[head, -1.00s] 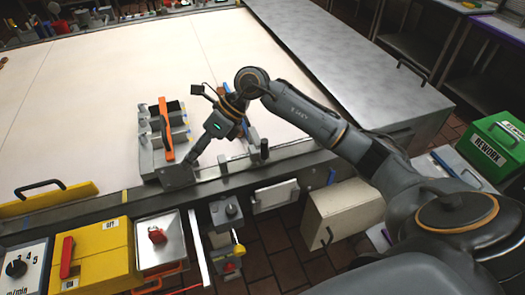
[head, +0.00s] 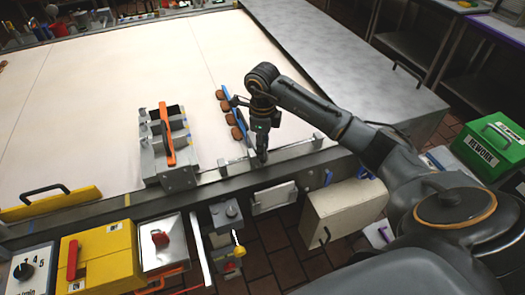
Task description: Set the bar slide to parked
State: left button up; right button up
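A slide rail (head: 289,150) runs along the front edge of the white belt, between a small end post at its left and one (head: 317,141) at its right. A blue bar (head: 247,134) reaches from the rail area back over the belt, with several brown round pieces (head: 236,132) along its left side. My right gripper (head: 262,156) points down at the middle of the rail, beside the near end of the blue bar. It covers the place of the slide's dark knob. Its fingers are too small to tell open or shut, or whether they touch the knob. My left gripper is out of view.
A grey fixture (head: 151,162) with an orange bar (head: 167,136) stands left of the rail. The belt's middle is clear.

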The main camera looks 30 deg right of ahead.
jog(key=shift+f+p, duration=0.45)
jog(key=shift+f, duration=1.7)
jog(key=shift+c, duration=0.4)
grip_shut()
